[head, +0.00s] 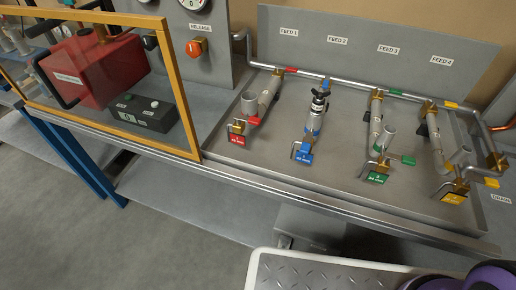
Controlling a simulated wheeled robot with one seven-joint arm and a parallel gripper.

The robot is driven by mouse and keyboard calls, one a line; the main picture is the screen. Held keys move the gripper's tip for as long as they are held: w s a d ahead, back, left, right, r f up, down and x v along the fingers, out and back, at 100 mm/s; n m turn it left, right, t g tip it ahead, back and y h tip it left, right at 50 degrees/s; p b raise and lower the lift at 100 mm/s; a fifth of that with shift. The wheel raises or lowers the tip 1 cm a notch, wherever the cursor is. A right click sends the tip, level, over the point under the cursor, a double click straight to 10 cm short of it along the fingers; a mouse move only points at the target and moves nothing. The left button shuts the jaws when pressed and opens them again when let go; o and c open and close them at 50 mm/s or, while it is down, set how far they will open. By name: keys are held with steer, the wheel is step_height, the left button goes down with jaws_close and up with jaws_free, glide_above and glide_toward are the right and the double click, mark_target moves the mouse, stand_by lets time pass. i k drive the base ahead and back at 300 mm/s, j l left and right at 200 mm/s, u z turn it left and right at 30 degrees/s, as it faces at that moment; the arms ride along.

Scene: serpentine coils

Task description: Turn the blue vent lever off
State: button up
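The blue vent tag (305,156) hangs at the lower end of the FEED 2 line, at the front of the metal bench tray. A thin bent metal lever (295,149) shows beside it; it is small, and I cannot tell which way it is set. My gripper is not in view.
Similar lines carry red (237,140), green (378,177) and yellow (452,197) front tags. A yellow-framed clear guard (190,100) stands left, before a red box (85,68). An orange release knob (195,47) is on the panel. Floor (190,240) in front is clear.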

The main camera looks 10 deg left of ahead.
mark_target(305, 149)
steer(key=u, duration=0.65)
steer(key=k+l+u, duration=0.2)
steer(key=k, duration=0.25)
steer(key=l, duration=0.1)
